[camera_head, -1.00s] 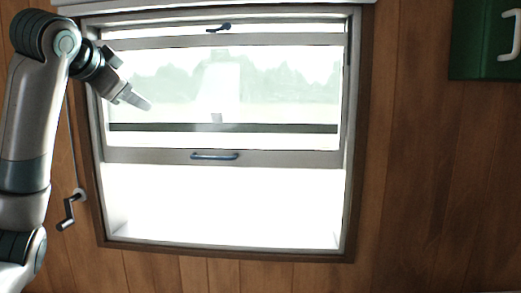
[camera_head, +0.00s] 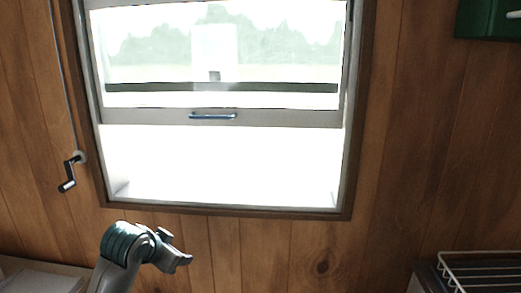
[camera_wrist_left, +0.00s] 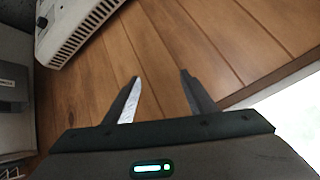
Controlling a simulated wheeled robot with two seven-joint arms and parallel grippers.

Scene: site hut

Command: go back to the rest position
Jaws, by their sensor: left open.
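My left gripper (camera_head: 184,260) is low in the head view, below the window sill and in front of the wood-panelled wall. In the left wrist view its two fingers (camera_wrist_left: 160,82) are apart with nothing between them. The window (camera_head: 215,117) is above and to the right of it, with its sash part-way up and a blue handle (camera_head: 213,116) on the lower rail. My right gripper is not in view.
A crank handle (camera_head: 69,175) hangs on the wall left of the window. A wire rack (camera_head: 480,268) stands at the lower right. A green cabinet (camera_head: 487,20) is at the upper right. A white vented unit (camera_wrist_left: 75,28) shows in the left wrist view.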

